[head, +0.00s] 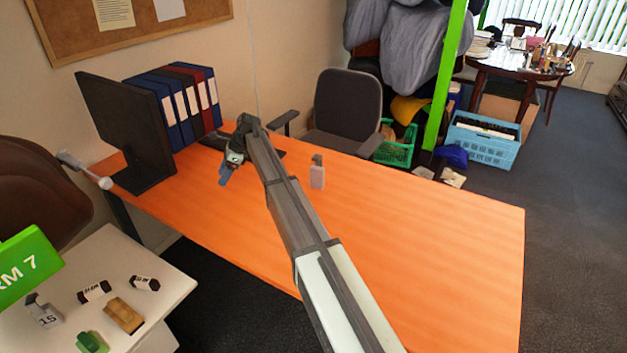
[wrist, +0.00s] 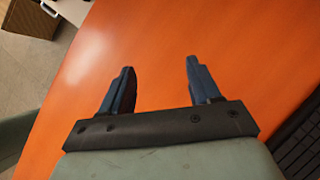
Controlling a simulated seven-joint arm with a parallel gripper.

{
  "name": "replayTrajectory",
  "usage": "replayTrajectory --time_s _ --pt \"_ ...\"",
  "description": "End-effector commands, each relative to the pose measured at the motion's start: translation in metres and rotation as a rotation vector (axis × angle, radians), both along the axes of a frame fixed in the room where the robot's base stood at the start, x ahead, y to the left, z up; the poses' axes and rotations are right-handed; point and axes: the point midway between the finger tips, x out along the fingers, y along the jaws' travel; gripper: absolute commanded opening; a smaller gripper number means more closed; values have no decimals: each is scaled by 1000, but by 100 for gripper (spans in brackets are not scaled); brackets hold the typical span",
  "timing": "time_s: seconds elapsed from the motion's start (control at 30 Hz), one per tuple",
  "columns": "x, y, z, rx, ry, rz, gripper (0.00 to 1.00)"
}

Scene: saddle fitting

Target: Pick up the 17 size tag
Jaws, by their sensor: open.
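A small grey-white tag with a darker hook-like top (head: 318,174) stands on the orange desk (head: 430,230), right of my arm; I cannot read a number on it. Another pale tag marked 15 (head: 47,317) is on the white side table at lower left. No tag readable as 17 shows. My gripper (head: 225,175) is above the far left part of the desk, near the monitor and well left of the desk tag. In the wrist view, its two blue fingers (wrist: 158,74) are spread apart over bare orange desk, with nothing between them.
A black monitor (head: 125,130) and several binders (head: 180,100) stand at the desk's far left. A dark keyboard (head: 215,140) lies near my gripper. The white side table (head: 165,275) holds several small blocks. The desk's right half is clear.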

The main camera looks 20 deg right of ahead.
Motion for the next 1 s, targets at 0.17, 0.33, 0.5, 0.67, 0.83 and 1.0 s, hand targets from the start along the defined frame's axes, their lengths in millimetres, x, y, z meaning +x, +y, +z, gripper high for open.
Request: replayTrajectory --time_s 0.17,0.33,0.5,0.67,0.83,1.0 --pt "6 -130 46 -152 33 -221 62" --pt "-3 -241 86 -282 66 -432 62" --pt "-17 -314 114 -368 92 -589 62" --pt "-25 -344 125 -404 103 -656 62" --pt "-26 -348 118 -411 107 -668 62" --pt "-24 -344 96 -410 107 -665 62"
